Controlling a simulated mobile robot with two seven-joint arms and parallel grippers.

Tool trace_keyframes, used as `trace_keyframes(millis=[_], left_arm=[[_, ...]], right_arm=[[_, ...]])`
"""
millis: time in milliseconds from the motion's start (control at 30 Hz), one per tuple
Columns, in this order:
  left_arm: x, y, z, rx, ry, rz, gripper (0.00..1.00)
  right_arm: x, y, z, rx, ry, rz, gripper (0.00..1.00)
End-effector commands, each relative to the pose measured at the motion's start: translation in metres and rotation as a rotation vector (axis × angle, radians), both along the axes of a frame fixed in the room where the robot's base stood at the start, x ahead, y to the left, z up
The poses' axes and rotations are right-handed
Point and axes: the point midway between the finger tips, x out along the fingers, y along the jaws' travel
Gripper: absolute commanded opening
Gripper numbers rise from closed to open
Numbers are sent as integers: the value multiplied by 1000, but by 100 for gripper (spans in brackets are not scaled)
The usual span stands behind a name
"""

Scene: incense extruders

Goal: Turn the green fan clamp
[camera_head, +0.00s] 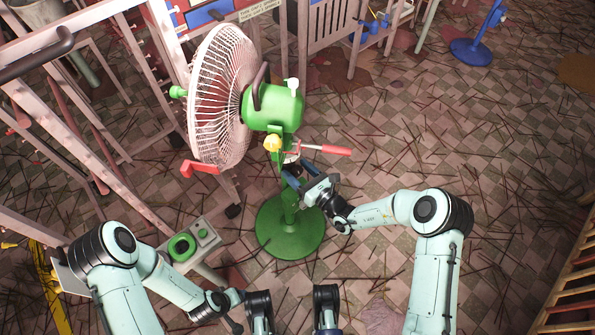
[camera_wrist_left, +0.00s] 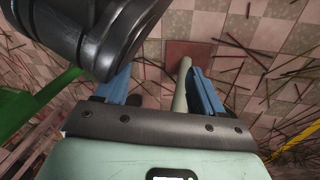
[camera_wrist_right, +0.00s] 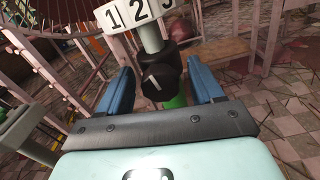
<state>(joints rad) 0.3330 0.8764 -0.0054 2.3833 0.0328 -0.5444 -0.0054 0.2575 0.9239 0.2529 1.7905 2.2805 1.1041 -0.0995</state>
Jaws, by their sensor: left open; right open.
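The green pedestal fan (camera_head: 272,105) stands upright on a round green base (camera_head: 290,232), its white cage facing left. My right gripper (camera_head: 292,173) is at the fan's pole, below the motor housing. In the right wrist view, a dark knob (camera_wrist_right: 160,78) on the pole sits between its open blue fingers, with gaps visible on both sides. I cannot tell whether this knob is the green clamp; no green clamp shows clearly. My left gripper (camera_wrist_left: 160,78) is open and empty, low over the floor and away from the fan.
A white number block (camera_wrist_right: 137,14) is above the dark knob. A low bench (camera_head: 200,245) stands left of the base. Thin sticks litter the tiled floor (camera_head: 470,150).

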Motion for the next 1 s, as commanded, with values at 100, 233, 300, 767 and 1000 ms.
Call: trace_keyframes(millis=[100,233,300,767,1000], left_arm=[[-3,1,-2,0,8,2,68],[-3,1,-2,0,9,1,68],[-3,1,-2,0,9,1,68],[11,-1,12,3,-37,-2,68],[14,-2,13,3,-49,-1,68]], right_arm=[[3,3,0,0,1,1,66],[3,3,0,0,1,1,66],[3,3,0,0,1,1,66],[3,2,1,81,59,0,15],[3,2,-1,104,78,1,15]])
